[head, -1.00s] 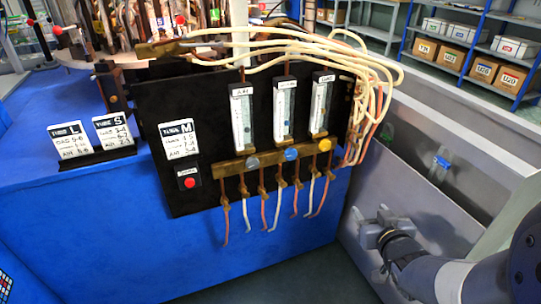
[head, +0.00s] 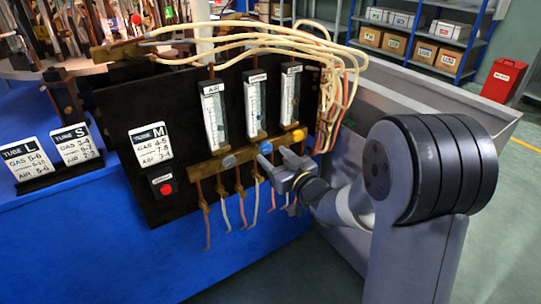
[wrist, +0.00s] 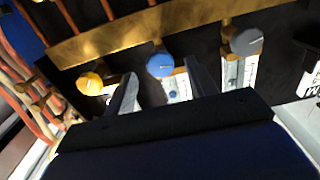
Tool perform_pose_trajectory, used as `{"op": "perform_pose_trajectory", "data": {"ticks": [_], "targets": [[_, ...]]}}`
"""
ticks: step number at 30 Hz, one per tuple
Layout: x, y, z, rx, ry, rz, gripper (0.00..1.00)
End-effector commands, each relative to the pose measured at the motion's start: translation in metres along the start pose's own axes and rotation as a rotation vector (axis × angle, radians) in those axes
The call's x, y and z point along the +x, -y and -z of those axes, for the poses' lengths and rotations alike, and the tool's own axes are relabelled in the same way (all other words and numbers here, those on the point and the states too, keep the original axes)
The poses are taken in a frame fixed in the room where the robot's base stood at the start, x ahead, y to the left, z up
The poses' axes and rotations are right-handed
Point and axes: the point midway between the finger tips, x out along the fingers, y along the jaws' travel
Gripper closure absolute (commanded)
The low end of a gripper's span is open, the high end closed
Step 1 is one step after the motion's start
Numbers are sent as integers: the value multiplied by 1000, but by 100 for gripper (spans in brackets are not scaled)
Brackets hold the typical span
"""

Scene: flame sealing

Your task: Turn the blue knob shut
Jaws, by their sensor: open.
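The blue knob (head: 266,148) is the middle one of three on the brass bar of the black panel. It also shows in the wrist view (wrist: 160,65), with a pale mark on its face. My gripper (head: 271,162) is close in front of the panel, just below and right of the blue knob in the head view. In the wrist view my gripper's fingers (wrist: 158,88) are spread apart, with the blue knob beyond and between them. The gripper is empty. I cannot tell whether a finger touches anything.
A grey knob (head: 229,161) and a yellow knob (head: 298,135) flank the blue one on the brass bar (head: 210,168). Flow tubes stand above, and hoses hang below. A red button (head: 166,189) sits at lower left on the panel. Pale hoses (head: 335,80) bunch at the right.

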Motion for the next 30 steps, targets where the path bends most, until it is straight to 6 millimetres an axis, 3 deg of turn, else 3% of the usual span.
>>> {"op": "perform_pose_trajectory", "data": {"ticks": [6, 16, 30], "targets": [[20, 0, 0, -1, 0, 0, 46], [23, 0, 0, -1, 0, 0, 47], [22, 0, 0, -1, 0, -1, 86]]}}
